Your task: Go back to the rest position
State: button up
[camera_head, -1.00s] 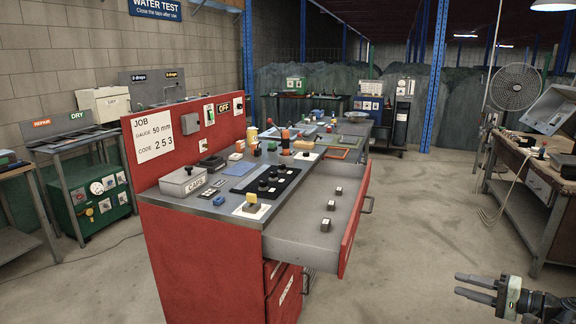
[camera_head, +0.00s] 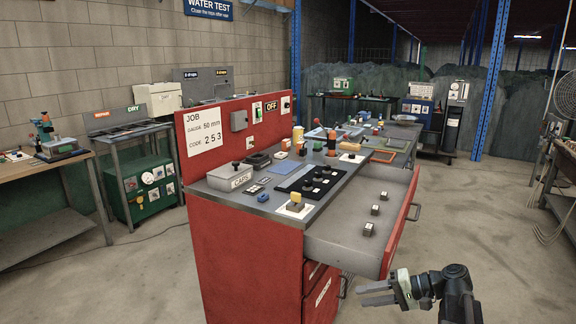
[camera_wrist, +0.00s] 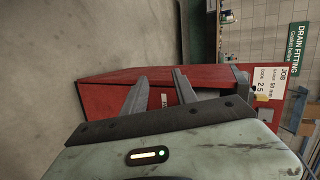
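My gripper (camera_head: 378,293) is at the lower right in the head view, in front of the red cabinet (camera_head: 245,250) and just below its open drawer. Its two fingers are apart with nothing between them. In the wrist view the gripper (camera_wrist: 160,80) also shows open and empty, with the red cabinet (camera_wrist: 105,95) beyond the fingers. The arm is partly cut off by the bottom edge of the head view.
The cabinet top carries a grey CAPS box (camera_head: 230,177) and a black tray (camera_head: 310,182). Clear floor (camera_head: 480,230) lies to the right.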

jog(key=s+a+f+n+g+h, duration=0.2)
jog(key=s+a+f+h, duration=0.15)
jog(key=a+f, duration=0.35)
jog(key=s+a+f+n+g+h, duration=0.2)
jog(key=s+a+f+g+h, duration=0.15)
jog(key=a, duration=0.55)
jog(key=d+f+t+h, duration=0.25)
jog(key=d+h, duration=0.25)
jog(key=d, duration=0.3)
notch_tip(320, 180, up, 19)
jog(key=p, duration=1.9)
jog(key=shift+d+m+g, duration=0.4)
jog(key=shift+w+f, duration=0.1)
jog(key=shift+f, duration=0.05)
